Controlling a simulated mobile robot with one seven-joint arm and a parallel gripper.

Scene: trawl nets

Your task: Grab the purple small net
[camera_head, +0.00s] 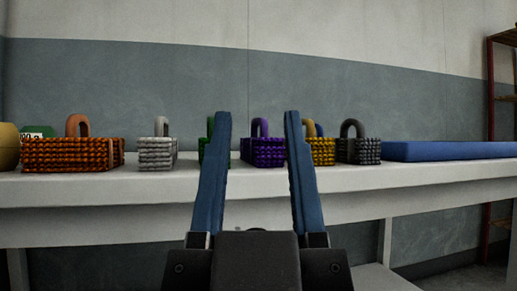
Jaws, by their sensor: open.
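The purple small net (262,152) is a knobbly block with a loop handle on top. It sits on the white table (130,190), near the middle of the head view. My gripper (258,118) is open and empty, with two blue fingers pointing toward the table. In the picture the purple net shows between the fingers, nearer the right one. The gripper appears to be in front of the net, and the distance between them is hard to tell.
A green net (207,152) is partly hidden behind the left finger, and a yellow net (322,152) is close to the right one. Grey (157,154), orange (70,155) and dark grey (360,150) nets stand farther out. A blue flat slab (450,151) lies right.

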